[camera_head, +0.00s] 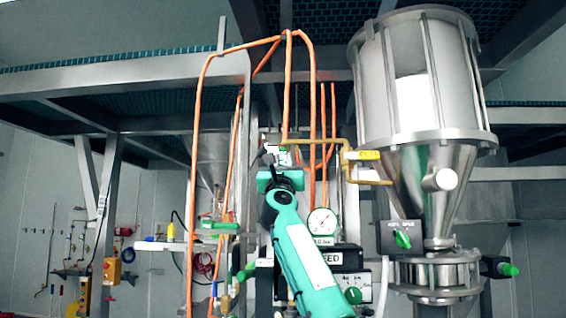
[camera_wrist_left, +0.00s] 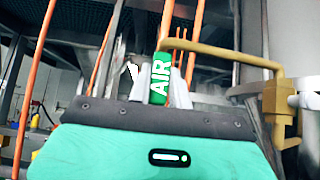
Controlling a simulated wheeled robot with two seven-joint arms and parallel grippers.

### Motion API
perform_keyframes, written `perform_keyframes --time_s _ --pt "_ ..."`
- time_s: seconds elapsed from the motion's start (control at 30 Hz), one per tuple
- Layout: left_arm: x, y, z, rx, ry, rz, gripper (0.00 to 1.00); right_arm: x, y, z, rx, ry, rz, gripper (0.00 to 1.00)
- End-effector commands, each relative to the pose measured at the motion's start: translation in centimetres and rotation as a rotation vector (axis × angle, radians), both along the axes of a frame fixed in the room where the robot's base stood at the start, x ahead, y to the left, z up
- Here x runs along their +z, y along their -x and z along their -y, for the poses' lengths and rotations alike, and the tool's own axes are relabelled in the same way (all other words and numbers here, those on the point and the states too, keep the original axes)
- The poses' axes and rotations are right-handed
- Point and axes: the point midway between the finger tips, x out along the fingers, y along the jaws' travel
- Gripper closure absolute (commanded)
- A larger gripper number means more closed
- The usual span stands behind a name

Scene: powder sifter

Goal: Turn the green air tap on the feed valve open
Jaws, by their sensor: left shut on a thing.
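The green air tap (camera_wrist_left: 160,82), marked AIR in white letters, stands upright between the pale fingers of my left gripper in the left wrist view. In the head view my left gripper (camera_head: 270,158) reaches up at the middle, and a small green and white piece of the tap (camera_head: 284,156) shows beside its fingers. The left gripper (camera_wrist_left: 162,88) is shut on the tap, and its fingers hide part of it. The valve body behind is mostly hidden. My right gripper is not in view.
Orange hoses (camera_head: 289,90) hang close around the gripper. A brass pipe (camera_head: 347,160) with a yellow label runs just right of it. A steel hopper (camera_head: 436,90) stands at the right, and a round gauge (camera_head: 322,222) sits below. Another green handle (camera_head: 220,226) is at the left.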

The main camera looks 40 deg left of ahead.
Motion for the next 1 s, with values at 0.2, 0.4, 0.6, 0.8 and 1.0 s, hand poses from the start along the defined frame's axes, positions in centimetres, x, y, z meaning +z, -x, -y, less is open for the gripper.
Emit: perform_keyframes --time_s 0.2,0.4,0.6,0.8,1.0 --pt "0.3 0.1 0.0 -0.001 -0.002 0.004 0.58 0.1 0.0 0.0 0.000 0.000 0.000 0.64" --pt "0.2 0.1 0.0 -0.001 -0.001 0.003 0.58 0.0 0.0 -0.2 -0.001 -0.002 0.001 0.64" --pt "-0.7 0.5 0.4 -0.002 -0.001 0.003 0.58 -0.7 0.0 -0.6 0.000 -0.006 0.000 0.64" --pt "-3.5 2.5 1.9 -0.001 -0.001 0.004 0.58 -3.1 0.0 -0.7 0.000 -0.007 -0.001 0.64" --pt "-6.6 5.1 3.6 -0.003 0.000 0.005 0.58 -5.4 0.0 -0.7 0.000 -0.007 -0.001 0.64"
